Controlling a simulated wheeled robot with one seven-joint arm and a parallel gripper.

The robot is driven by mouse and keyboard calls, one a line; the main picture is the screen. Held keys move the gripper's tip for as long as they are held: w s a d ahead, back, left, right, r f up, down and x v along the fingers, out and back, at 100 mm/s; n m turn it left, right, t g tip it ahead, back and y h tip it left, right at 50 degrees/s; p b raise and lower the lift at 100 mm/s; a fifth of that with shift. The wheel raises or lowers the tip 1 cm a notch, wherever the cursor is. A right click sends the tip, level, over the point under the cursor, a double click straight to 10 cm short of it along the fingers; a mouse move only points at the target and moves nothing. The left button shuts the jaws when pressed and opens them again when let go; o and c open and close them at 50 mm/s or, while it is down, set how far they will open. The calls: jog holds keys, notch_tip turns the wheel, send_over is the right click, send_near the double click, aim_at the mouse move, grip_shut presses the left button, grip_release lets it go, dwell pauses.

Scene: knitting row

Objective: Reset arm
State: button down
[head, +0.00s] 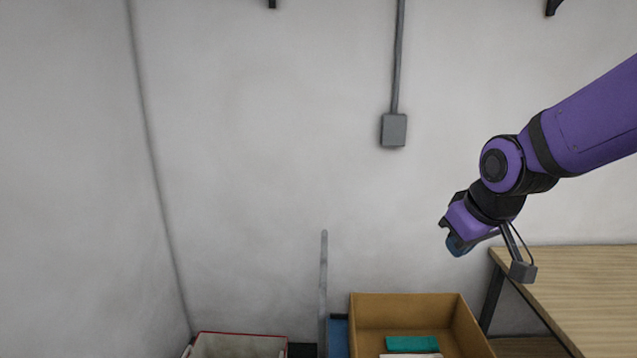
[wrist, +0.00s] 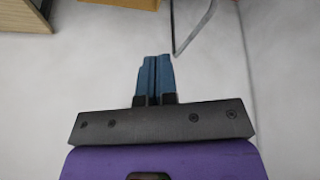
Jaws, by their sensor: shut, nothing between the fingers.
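My purple arm reaches in from the right in the head view. My gripper (head: 457,246) hangs in the air above and to the right of a cardboard box, left of the wooden table. In the wrist view my gripper (wrist: 153,60) points away from the camera, its two blue fingers side by side and shut, with nothing held between them. It touches nothing that I can see.
The brown open box (head: 472,328) holds a teal item (head: 412,343) and a pale one. A white bin with a red rim (head: 240,335) stands left of it, past a grey upright post (head: 323,280). The wooden table (head: 585,285) is at right. A grey wall box (head: 393,130) is behind.

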jog(key=s+d+r+m, duration=0.2)
jog(key=s+d+r, duration=0.1)
jog(key=s, duration=0.5)
jog(key=s+d+r+m+h, duration=0.1)
jog(key=s+d+r+m, duration=0.1)
jog(key=s+r, duration=0.3)
jog(key=s+d, duration=0.1)
jog(key=s, duration=0.3)
jog(key=shift+d+r, duration=0.35)
jog(key=shift+d, duration=0.05)
jog(key=shift+s, duration=0.1)
